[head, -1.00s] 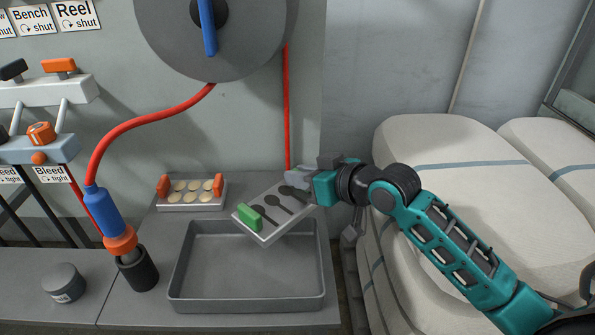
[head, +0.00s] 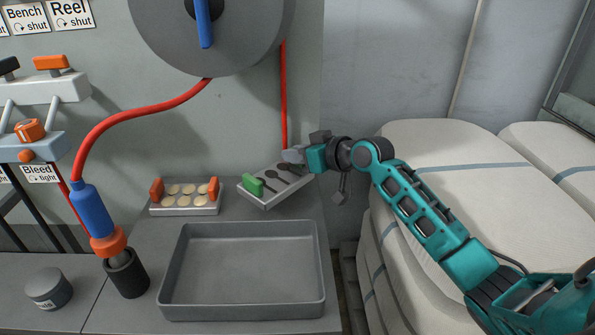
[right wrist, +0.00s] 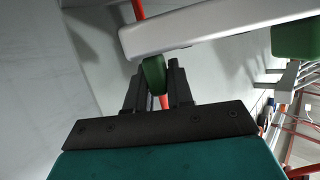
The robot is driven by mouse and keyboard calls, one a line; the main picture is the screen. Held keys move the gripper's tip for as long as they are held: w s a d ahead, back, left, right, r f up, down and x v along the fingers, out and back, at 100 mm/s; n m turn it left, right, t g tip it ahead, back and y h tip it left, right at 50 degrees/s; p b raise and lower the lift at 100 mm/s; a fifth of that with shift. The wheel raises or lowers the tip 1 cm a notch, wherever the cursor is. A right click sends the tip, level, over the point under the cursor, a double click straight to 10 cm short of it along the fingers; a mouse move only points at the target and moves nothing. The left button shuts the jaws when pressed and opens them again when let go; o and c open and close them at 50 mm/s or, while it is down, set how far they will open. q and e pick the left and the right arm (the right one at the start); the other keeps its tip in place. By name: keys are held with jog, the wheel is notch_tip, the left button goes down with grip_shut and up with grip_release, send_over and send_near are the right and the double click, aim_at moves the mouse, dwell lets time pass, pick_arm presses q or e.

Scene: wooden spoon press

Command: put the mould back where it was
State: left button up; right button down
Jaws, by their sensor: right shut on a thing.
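The mould is a pale grey plate (head: 268,197) with dark spoon-shaped hollows and a green grip (head: 253,185) at its left end. My right gripper (head: 296,156) is at its far right end. In the right wrist view the fingers (right wrist: 158,85) are shut on a second green grip (right wrist: 153,75), with the plate's pale edge (right wrist: 200,32) just beyond. The mould is tilted, its right end higher, behind the tray and right of another mould. I cannot tell whether its low corner touches the bench. My left gripper is out of view.
An empty grey tray (head: 240,312) fills the front of the bench. A mould with round pale pieces and orange grips (head: 184,211) sits behind it at left. A blue nozzle (head: 93,212) stands in a dark cup (head: 126,275). Pale sacks (head: 440,165) are at right.

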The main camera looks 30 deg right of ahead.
aim_at(298, 168)
notch_tip(298, 168, down, 4)
jog(key=shift+w+b, duration=0.1)
jog(key=shift+b, duration=0.7)
jog(key=shift+w+d+f, duration=0.1)
jog(key=shift+w, duration=0.05)
jog(key=c, duration=1.4)
grip_release()
jog(key=shift+f, duration=0.2)
jog(key=o, duration=0.4)
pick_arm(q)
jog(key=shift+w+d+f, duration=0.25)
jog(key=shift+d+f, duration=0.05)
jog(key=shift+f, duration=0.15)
